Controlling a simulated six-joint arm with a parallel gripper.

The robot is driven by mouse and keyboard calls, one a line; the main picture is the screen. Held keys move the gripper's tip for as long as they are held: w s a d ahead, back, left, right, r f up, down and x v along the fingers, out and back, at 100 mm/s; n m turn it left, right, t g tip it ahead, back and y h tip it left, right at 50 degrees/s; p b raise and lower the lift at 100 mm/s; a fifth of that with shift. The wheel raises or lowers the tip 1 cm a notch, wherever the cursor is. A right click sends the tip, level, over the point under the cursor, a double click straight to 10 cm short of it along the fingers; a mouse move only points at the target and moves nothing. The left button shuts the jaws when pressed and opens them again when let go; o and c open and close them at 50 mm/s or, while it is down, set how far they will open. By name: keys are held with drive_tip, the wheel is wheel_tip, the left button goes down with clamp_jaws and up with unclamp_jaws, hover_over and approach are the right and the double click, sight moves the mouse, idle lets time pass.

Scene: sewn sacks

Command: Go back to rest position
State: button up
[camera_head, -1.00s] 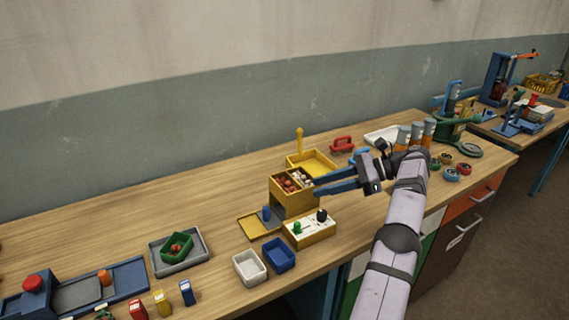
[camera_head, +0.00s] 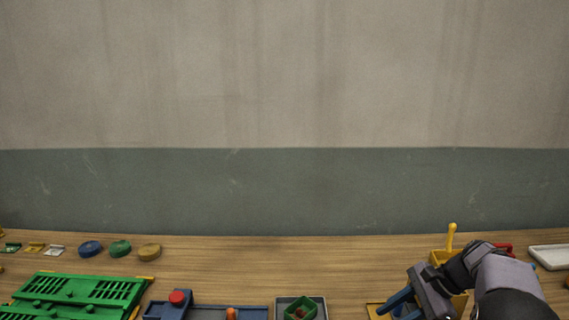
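My gripper (camera_head: 394,309) is at the lower right of the head view, in front of the yellow tray. Its two blue fingers point down and to the left with a gap between them. I see nothing held in the gap, though the lower part is cut off by the picture edge. My dark wrist and pale arm come in from the bottom right and hide part of the bench there.
A yellow tray with an upright handle (camera_head: 451,238) stands behind my wrist. A white tray (camera_head: 550,256) is at the far right. Bare wood (camera_head: 250,262) stretches between.

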drive_tip(key=s+a+f+n+h, duration=0.1)
drive_tip(key=s+a+n, duration=0.1)
drive_tip(key=s, duration=0.1)
drive_tip(key=s+a+f+n+g+h, duration=0.1)
drive_tip(key=s+a+n, duration=0.2)
drive_tip(key=s, duration=0.1)
drive_tip(key=s+a+f+n+g+h, duration=0.1)
drive_tip(key=s+a+n, duration=0.1)
drive_tip(key=s+a, duration=0.1)
drive_tip(key=shift+s+f, duration=0.3)
drive_tip(key=shift+s, duration=0.1)
drive_tip(key=s+a+f+n+h, duration=0.1)
drive_tip(key=s+f+n+h, duration=0.1)
drive_tip(key=s+n, duration=0.3)
drive_tip(key=s+a+f+n+h, duration=0.1)
drive_tip(key=s+f+n, duration=0.1)
drive_tip(key=s+n, duration=0.2)
drive_tip(key=shift+s+a+f+n+h, duration=0.2)
drive_tip(key=shift+s+a+n+h, duration=0.15)
drive_tip(key=shift+s, duration=1.55)
